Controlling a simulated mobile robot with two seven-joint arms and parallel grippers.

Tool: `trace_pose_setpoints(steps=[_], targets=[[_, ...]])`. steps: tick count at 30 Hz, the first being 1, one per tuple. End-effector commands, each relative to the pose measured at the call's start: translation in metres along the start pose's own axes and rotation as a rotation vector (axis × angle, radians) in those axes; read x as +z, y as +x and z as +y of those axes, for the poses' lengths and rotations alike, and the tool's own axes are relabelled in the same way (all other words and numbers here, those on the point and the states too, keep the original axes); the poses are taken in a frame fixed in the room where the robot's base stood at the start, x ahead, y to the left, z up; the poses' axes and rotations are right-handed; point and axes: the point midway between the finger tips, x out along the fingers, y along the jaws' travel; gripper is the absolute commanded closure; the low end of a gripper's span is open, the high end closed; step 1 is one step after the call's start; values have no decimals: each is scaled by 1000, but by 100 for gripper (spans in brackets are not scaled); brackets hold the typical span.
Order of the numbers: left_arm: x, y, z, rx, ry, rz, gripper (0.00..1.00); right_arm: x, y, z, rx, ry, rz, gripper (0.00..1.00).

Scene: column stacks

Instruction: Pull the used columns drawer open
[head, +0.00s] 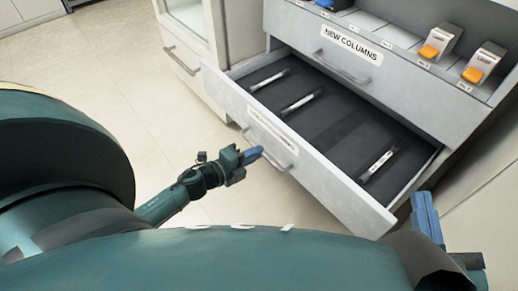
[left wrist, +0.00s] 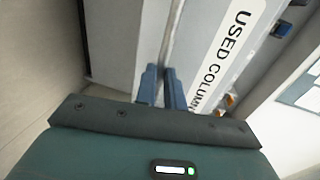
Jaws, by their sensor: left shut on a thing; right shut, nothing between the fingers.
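The used columns drawer (head: 305,165) is the lower grey drawer and stands well pulled out, with its dark interior showing. Its label (left wrist: 215,62) is readable in the left wrist view. Inside lie three thin columns, two toward the left (head: 300,102) and one toward the right (head: 379,164). My left gripper (head: 256,154) is at the bar handle (head: 284,164) on the drawer front. In the left wrist view its blue fingers (left wrist: 164,75) are closed around the handle bar (left wrist: 172,40). My right gripper (head: 425,212) is shut and empty near the drawer's right front corner.
Above is the shut "NEW COLUMNS" drawer (head: 335,50), under a shelf with orange-ended holders (head: 436,43) and a blue item (head: 325,3). A white cabinet (head: 186,50) with a handle stands to the left. The floor (head: 130,100) before the drawer's left side is clear.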

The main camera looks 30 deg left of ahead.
Motion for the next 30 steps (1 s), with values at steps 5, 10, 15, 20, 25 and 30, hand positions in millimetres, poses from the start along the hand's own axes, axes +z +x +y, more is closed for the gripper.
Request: trace_pose_setpoints(steps=[5,10,15,20,25,30], targets=[[1,-4,1,2,1,-4,100,0,0,0,0,-5,-1,100],[1,-4,1,2,1,-5,100,0,0,0,-2,-8,-3,100],[2,-4,1,2,1,-5,100,1,0,0,-4,-9,-4,100],[1,-4,1,1,0,-4,77,1,0,0,-4,-9,-5,100],[1,-4,1,0,0,-3,67,1,0,0,-4,-9,-5,100],[0,-4,1,0,0,-2,67,1,0,0,-4,-9,-5,100]])
